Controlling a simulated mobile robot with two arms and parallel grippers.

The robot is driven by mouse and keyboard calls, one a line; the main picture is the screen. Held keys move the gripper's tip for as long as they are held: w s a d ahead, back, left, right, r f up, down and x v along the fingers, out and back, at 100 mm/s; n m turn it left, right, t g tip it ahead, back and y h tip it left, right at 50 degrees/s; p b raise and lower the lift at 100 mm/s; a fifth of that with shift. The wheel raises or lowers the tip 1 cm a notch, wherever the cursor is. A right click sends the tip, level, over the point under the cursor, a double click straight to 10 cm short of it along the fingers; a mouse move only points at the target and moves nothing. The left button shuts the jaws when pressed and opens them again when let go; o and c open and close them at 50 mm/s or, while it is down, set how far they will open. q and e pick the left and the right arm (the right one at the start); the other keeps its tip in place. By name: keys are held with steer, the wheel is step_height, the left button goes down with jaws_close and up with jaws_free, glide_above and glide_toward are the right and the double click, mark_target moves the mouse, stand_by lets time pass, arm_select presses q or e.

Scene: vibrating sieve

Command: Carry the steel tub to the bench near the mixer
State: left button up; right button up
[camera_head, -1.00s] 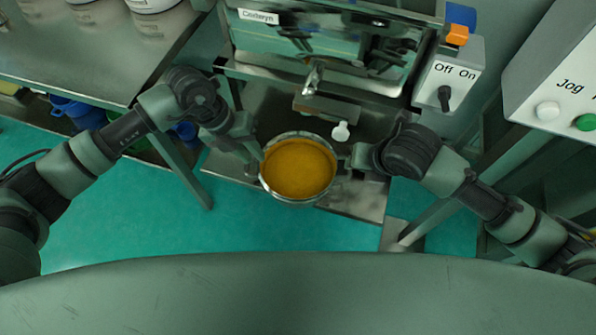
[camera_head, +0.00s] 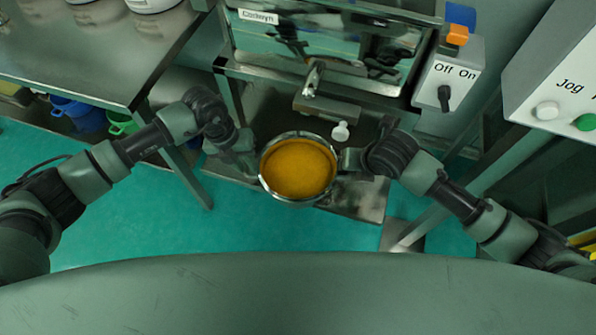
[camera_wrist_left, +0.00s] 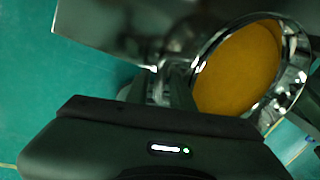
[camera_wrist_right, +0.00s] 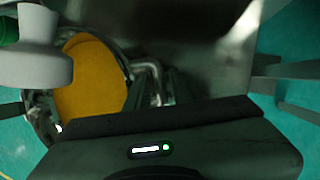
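The steel tub (camera_head: 297,198) is round and holds orange-yellow powder. It stands level on the low steel shelf below the sieve machine. My left gripper (camera_head: 251,165) is at its left side; the left wrist view shows its fingers (camera_wrist_left: 160,85) apart around the tub's handle. My right gripper (camera_head: 350,160) is at the right side; the right wrist view shows its fingers (camera_wrist_right: 154,90) apart, with the other bright handle (camera_wrist_right: 150,72) between them. Finger contact is hard to make out. The mixer cannot be identified.
The machine's steel spout (camera_head: 313,78) is above the shelf. A steel bench (camera_head: 110,65) with white containers is at upper left, blue and green bins (camera_head: 80,112) beneath. An Off/On switch box (camera_head: 447,85) is at right.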

arm_select(q)
steer(key=shift+d+f, duration=0.1)
steer(key=shift+f, duration=0.5)
arm_select(e)
steer(key=shift+w+a+f, duration=0.1)
steer(key=shift+w+f, duration=0.15)
steer(key=shift+f, duration=0.3)
arm_select(q)
jaws_close()
arm_select(e)
jaws_close()
arm_select(q)
steer(key=shift+r, duration=0.1)
arm_select(e)
steer(key=shift+r, duration=0.1)
